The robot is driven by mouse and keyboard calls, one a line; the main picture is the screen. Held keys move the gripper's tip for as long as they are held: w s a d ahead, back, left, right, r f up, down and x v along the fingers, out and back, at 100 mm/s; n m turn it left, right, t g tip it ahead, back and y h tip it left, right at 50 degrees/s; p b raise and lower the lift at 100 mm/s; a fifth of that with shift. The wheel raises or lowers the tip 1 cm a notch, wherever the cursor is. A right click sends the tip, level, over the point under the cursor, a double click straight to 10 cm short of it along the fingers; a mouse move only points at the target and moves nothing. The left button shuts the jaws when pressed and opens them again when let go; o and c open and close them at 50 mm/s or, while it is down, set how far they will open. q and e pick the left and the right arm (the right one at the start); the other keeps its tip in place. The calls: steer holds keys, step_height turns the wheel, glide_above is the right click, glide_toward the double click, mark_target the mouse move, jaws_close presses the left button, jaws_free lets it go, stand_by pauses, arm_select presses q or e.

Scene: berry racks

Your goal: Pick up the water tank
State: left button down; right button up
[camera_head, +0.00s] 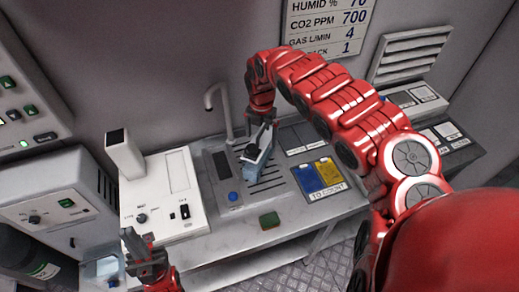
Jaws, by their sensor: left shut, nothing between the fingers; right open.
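A small pale-blue tank (257,155), which looks like the water tank, stands on the slotted drain area of the counter, beside the curved tap. My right arm reaches in from the right, and its open gripper (261,122) is right at the tank's top. The fingers partly hide the upper end of the tank, and I cannot tell whether they touch it. My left gripper (142,250) is shut and empty, low at the left in front of the white machine, well away from the tank.
The grey tap (219,104) rises close to the left of the tank. A white machine (162,190) stands left on the counter. Wall panels line the left.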

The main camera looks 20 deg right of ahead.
mark_target(259, 147)
step_height(259, 147, down, 2)
steer(key=shift+f, duration=0.2)
steer(key=shift+w+a+f+p, duration=0.1)
steer(key=shift+f+p, duration=0.1)
steer(key=shift+p, duration=0.2)
steer(key=f, duration=0.1)
steer(key=f+p, duration=0.1)
steer(key=f, duration=0.1)
steer(key=shift+a+f, duration=0.15)
steer(key=shift+a, duration=0.15)
steer(key=shift+d+f+p, duration=0.15)
steer(key=shift+f+p, duration=0.2)
steer(key=shift+f, duration=0.35)
jaws_close()
